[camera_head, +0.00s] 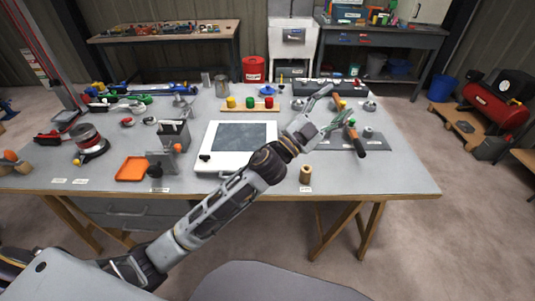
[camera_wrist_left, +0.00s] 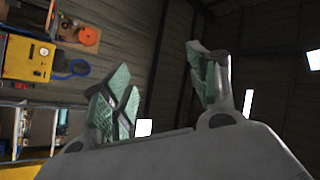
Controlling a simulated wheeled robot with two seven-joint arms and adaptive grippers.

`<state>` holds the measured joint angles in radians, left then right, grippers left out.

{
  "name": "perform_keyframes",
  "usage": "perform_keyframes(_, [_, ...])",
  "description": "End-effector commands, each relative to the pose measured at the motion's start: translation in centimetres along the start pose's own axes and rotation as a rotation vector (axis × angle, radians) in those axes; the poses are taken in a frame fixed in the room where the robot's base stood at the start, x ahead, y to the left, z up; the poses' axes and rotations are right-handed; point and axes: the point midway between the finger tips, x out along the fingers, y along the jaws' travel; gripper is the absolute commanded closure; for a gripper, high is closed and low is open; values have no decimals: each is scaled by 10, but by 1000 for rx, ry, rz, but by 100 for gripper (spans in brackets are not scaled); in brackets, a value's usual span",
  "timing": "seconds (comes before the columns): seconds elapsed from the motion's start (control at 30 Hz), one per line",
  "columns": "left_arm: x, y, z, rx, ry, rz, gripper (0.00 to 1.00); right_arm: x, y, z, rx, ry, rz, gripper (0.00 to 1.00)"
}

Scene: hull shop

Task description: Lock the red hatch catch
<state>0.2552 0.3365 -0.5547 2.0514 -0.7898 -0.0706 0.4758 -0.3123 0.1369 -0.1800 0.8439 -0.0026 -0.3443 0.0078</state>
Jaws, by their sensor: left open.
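My left gripper (camera_head: 338,101) is open and empty over the right part of the table; its arm crosses in front of the white hatch panel (camera_head: 214,170). The left wrist view shows its two spread green-padded fingers (camera_wrist_left: 165,88) with nothing between them, facing the wall. The panel has a dark window and a black knob at its lower left. A small clamp with a red handle (camera_head: 47,138) lies at the table's left; I cannot tell whether it is the red hatch catch. My right gripper is not in view.
The table (camera_head: 400,183) also holds an orange tray (camera_head: 132,169), a wooden rack (camera_head: 250,108) with coloured knobs, a wooden cylinder (camera_head: 306,174) and hand tools near the gripper. Clear tabletop shows along the front right edge. Workbenches stand behind.

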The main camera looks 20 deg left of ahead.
Motion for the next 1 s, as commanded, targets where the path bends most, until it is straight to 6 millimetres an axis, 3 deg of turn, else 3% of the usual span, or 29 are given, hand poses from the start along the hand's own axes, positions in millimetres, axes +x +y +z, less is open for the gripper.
perform_keyframes(0.2, [19,26,-38,108,199,143,41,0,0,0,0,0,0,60])
perform_keyframes(0.5, [22,73,-67,256,418,392,41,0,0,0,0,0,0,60])
perform_keyframes(0.77, [9,110,-65,390,545,651,41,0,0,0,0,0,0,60])
perform_keyframes(1.0, [-11,132,-40,514,598,916,41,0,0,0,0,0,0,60])
